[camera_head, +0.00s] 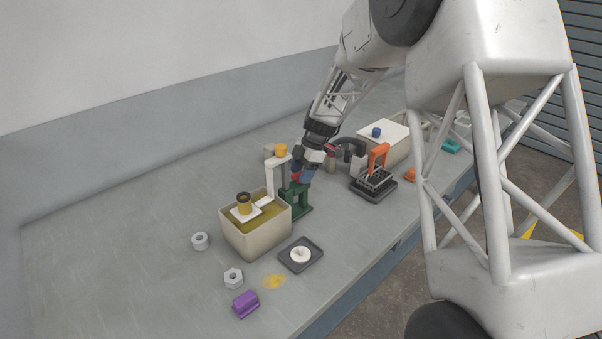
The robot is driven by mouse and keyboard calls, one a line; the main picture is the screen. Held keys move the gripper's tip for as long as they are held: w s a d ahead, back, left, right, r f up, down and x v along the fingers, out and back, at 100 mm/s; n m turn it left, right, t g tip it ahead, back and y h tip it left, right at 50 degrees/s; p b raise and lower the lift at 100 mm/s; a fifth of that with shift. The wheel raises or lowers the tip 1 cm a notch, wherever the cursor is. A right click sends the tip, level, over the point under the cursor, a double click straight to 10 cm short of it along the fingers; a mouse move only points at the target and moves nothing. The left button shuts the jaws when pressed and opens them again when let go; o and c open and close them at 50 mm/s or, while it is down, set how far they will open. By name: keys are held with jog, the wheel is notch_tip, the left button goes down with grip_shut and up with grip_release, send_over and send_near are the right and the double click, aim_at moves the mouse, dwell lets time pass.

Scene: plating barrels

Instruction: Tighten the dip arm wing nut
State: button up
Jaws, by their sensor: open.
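A green stand (297,203) is just right of the tank. My gripper (303,173) is open and points down at the top of this stand, close to the dip arm's right side. Small red and blue parts show at its tip; I cannot tell whether they touch the stand. I cannot make out the wing nut for certain.
The tan tank (233,237) holds yellowish liquid. A black rack (366,190) with an orange handle stands right. The bench's left side is clear.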

jog(key=shift+a+f, duration=0.1)
jog(key=shift+f, duration=0.1)
jog(key=c, duration=0.9)
jog(key=shift+m, duration=0.5)
jog(key=m+t, duration=0.1)
jog(key=m, duration=0.1)
jog(key=m+t, duration=0.1)
jog(key=m, duration=0.1)
jog(key=shift+m+y, duration=0.3)
jog(key=m+t, duration=0.2)
jog(key=m, duration=0.4)
jog(key=shift+m+t, duration=0.3)
jog(key=shift+h, duration=0.4)
